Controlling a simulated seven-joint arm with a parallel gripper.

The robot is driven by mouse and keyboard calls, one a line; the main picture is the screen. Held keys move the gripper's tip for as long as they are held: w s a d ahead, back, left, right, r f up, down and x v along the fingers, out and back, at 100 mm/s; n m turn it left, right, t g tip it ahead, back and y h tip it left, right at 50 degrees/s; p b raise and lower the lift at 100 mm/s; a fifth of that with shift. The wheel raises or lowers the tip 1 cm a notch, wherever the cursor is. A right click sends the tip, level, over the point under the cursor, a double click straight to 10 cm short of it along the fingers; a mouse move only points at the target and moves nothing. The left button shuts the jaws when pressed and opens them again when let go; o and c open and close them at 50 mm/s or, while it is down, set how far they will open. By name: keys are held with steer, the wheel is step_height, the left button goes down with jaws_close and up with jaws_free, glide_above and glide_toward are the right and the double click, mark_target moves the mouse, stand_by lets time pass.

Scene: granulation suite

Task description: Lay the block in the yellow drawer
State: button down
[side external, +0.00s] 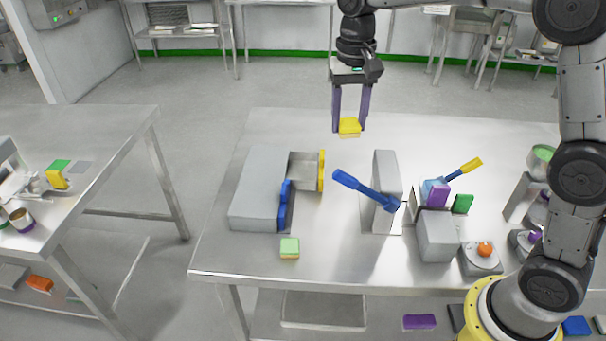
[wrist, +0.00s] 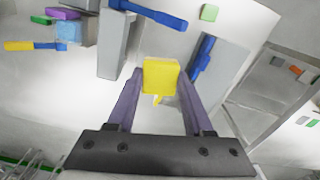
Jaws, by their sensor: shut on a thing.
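My gripper (side external: 350,126) is shut on a yellow block (side external: 349,127), held between its two purple fingers. It is in the air toward the back of the table, up and to the right of the yellow drawer in the side view. The block (wrist: 160,76) also shows between the fingertips in the wrist view. The yellow drawer (side external: 322,171) stands pulled out of a grey cabinet (side external: 257,190), and its tray looks empty. In the wrist view the block hides most of the drawer. The cabinet's blue drawer front (side external: 285,206) sits close against the cabinet.
A green-topped block (side external: 289,247) lies in front of the cabinet. A grey upright box (side external: 386,165) with a blue lever (side external: 365,190) stands right of the drawer. Further right are a yellow-tipped lever (side external: 465,168), a purple block (side external: 438,195) and an orange button (side external: 485,249).

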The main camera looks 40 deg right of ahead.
steer(key=w+d+m, duration=0.2)
glide_toward(302, 171)
steer(key=s+a+f, duration=0.2)
steer(key=s+f, duration=0.1)
steer(key=shift+s+a, duration=0.2)
steer(key=shift+a, duration=0.15)
steer(key=shift+w+f, duration=0.1)
steer(key=shift+f, duration=1.5)
steer(key=c, duration=0.6)
jaws_free()
steer(key=shift+f, duration=0.15)
